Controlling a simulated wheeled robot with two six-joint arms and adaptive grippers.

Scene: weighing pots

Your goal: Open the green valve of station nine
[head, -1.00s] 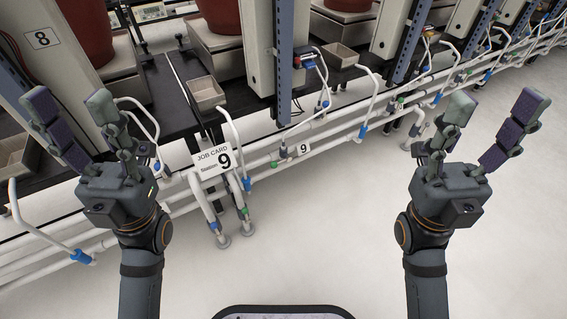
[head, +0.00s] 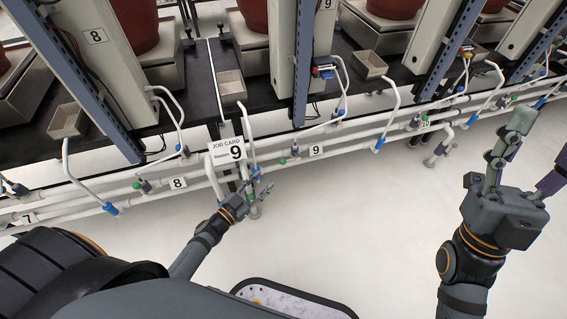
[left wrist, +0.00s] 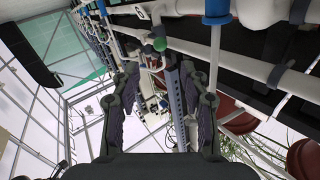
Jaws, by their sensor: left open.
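Station nine's green valve (head: 283,161) is a small green-tipped fitting on the white pipe, just left of the "9" label (head: 316,151). My left gripper (head: 262,190) is below and left of it in the head view, beneath the job card (head: 226,152), apart from the valve. In the left wrist view its fingers (left wrist: 160,85) are spread with nothing held. My right gripper (head: 541,148) is open, partly cut off at the right.
White pipes (head: 380,142) run along the bench front with blue fittings (head: 380,144) and curved spouts. Station eight's green valve (head: 138,186) is to the left. Grey trays (head: 230,86) stand on the dark bench. The pale floor in front is clear.

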